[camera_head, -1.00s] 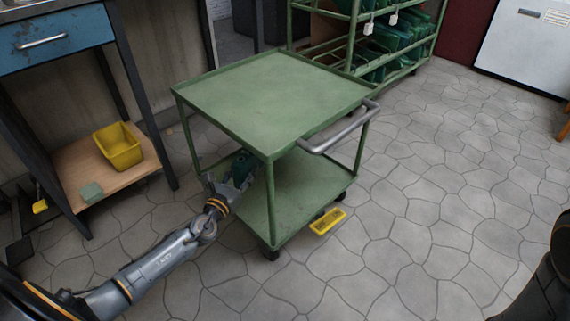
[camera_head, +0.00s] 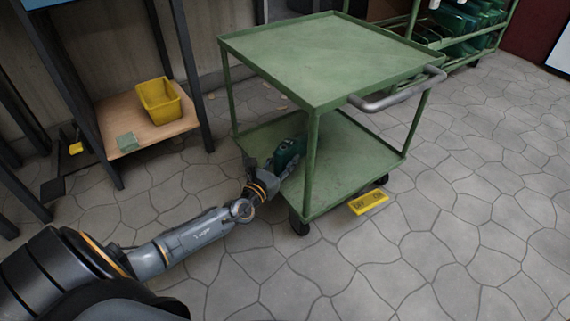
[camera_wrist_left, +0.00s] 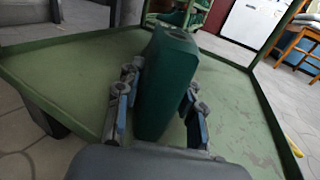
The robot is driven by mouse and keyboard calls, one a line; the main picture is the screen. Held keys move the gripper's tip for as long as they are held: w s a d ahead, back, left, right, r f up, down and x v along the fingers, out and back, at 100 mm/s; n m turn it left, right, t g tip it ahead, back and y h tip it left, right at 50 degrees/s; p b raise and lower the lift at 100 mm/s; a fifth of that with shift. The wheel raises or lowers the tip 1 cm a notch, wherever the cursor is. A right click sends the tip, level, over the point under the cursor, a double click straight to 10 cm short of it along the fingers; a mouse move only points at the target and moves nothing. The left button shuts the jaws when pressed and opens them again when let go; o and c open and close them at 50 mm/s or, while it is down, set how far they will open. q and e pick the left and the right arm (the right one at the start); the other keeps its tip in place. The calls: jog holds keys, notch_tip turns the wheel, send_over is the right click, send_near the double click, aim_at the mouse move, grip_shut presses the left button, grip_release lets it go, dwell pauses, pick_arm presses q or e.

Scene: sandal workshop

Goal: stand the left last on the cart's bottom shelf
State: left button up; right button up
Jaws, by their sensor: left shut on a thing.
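The left last is a dark green block-like piece (camera_head: 287,157). It also shows upright between the fingers in the left wrist view (camera_wrist_left: 168,85). My left gripper (camera_head: 275,168) is shut on it, with a finger on either side (camera_wrist_left: 160,105). The gripper reaches in low at the left side of the green cart (camera_head: 318,65). The last is over the cart's bottom shelf (camera_head: 345,160), close to its surface. Whether its base touches the shelf is hard to tell. My right gripper is not in view.
The cart's top shelf and corner post (camera_head: 311,160) stand above and beside the arm. A yellow bin (camera_head: 160,100) sits on a wooden shelf at left. The rest of the bottom shelf looks clear.

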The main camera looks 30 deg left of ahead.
pick_arm(q)
jog(key=shift+r, duration=0.2)
jog(key=shift+f, duration=0.2)
jog(key=o, duration=1.2)
jog(key=shift+r, duration=0.1)
jog(key=shift+s, duration=0.25)
jog(key=shift+s+d+p, duration=0.15)
jog(key=shift+s+p, duration=1.95)
jog(key=shift+s, duration=3.7)
